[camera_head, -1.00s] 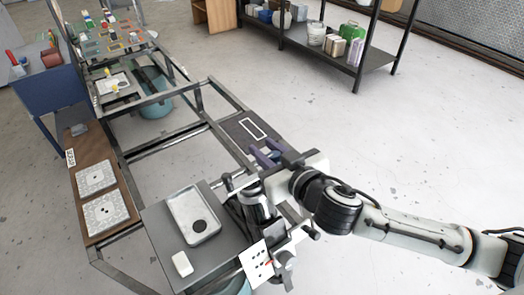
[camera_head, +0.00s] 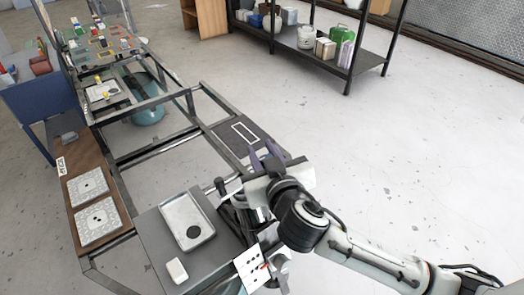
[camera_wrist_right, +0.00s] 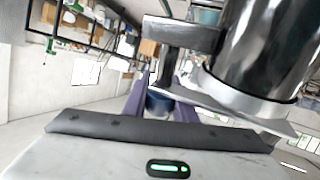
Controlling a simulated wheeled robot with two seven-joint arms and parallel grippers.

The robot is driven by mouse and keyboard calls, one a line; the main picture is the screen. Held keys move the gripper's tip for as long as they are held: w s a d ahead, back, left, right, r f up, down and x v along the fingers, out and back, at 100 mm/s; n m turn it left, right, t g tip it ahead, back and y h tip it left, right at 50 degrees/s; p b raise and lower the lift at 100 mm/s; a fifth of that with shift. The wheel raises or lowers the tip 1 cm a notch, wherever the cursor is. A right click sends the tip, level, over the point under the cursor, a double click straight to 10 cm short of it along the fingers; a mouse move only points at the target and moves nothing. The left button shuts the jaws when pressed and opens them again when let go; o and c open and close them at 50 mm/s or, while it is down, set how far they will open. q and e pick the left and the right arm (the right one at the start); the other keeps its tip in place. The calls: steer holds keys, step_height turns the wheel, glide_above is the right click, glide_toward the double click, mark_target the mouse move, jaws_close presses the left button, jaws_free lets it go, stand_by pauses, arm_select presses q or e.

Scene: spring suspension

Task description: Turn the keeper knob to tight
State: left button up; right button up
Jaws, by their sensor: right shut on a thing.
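The keeper knob appears to be the small dark blue piece (camera_wrist_right: 158,103) between the purple fingers in the right wrist view. My right gripper (camera_wrist_right: 160,100) is shut on it, beside a large shiny metal cylinder (camera_wrist_right: 275,45) with a flat plate at its foot. In the head view my right gripper (camera_head: 265,156) is above the suspension fixture, with its purple fingers pointing away. The wrist and hand hide the knob and most of the dark cylinder (camera_head: 255,215) there. No tight mark is readable. My left gripper is not in view.
A grey tray (camera_head: 187,222) and a small white block (camera_head: 177,270) lie on the grey table left of the fixture. A white card with dark dots (camera_head: 250,268) stands at the near side. A black shelf (camera_head: 350,70) stands behind on open floor.

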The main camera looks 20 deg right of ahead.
steer(key=o, duration=1)
steer(key=shift+o, duration=0.2)
steer(key=b+v, duration=0.1)
steer(key=v, duration=0.8)
steer(key=shift+s+r, duration=0.25)
steer(key=shift+s, duration=0.35)
